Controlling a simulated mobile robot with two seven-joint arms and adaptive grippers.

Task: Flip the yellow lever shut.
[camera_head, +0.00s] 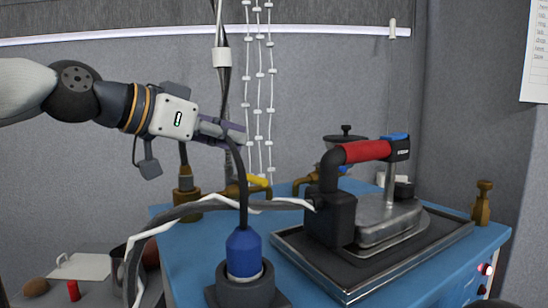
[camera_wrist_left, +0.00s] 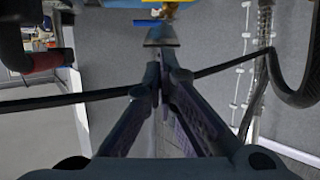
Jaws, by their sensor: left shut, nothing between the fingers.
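The yellow lever (camera_head: 259,181) shows in the head view on a brass fitting (camera_head: 235,190) at the back of the blue table, partly behind the dark hose. In the left wrist view a bit of yellow (camera_wrist_left: 155,2) shows at the top edge, beyond my fingertips. My left gripper (camera_head: 240,135) is shut and empty, in the air above and slightly left of the lever, apart from it. Its closed fingers (camera_wrist_left: 162,55) also show in the left wrist view. The lever's exact angle is hard to tell. My right gripper is not in view.
A black iron with a red handle (camera_head: 367,151) stands on a dark tray (camera_head: 348,292) right of the lever. A blue connector (camera_head: 244,252) with a rising cable stands in front. A wrapped hose (camera_head: 180,212) crosses the near side. A brass piece (camera_head: 483,203) stands far right.

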